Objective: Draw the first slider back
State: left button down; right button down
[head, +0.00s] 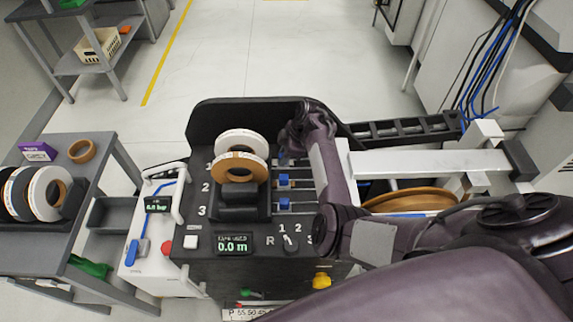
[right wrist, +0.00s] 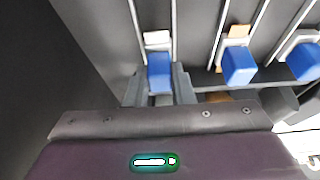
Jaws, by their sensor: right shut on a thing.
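The black edge banding machine (head: 240,275) has three sliders on parallel rails, beside the numbers 1, 2 and 3. The first slider's blue block (right wrist: 159,72) sits between the fingers of my right gripper (right wrist: 158,92), which is shut on it. In the head view the first slider (head: 283,156) is partly hidden by my right arm. The second slider (head: 284,181) and third slider (head: 284,205) show clear of the gripper in the head view. They also show to the right in the right wrist view, the second (right wrist: 238,66) and the third (right wrist: 303,61). My left gripper is not in view.
A white roll (head: 241,141) and a brown roll (head: 240,166) stand in the machine left of the sliders. A display (head: 233,244) reads 0.0 m, with a knob (head: 290,242) beside it. A grey cart (head: 100,150) with rolls stands at left.

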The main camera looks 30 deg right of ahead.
jog(key=shift+a, duration=0.25)
jog(key=shift+d, duration=0.1)
jog(key=c, duration=1.2)
grip_release()
jog(key=shift+w, duration=0.15)
jog(key=shift+c, duration=0.2)
jog(key=shift+d+r, duration=0.15)
jog(key=shift+r, duration=0.1)
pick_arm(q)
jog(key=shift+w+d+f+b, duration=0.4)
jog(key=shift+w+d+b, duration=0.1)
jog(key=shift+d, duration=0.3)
pick_arm(e)
jog(key=v, duration=0.7)
jog(key=shift+r, duration=0.1)
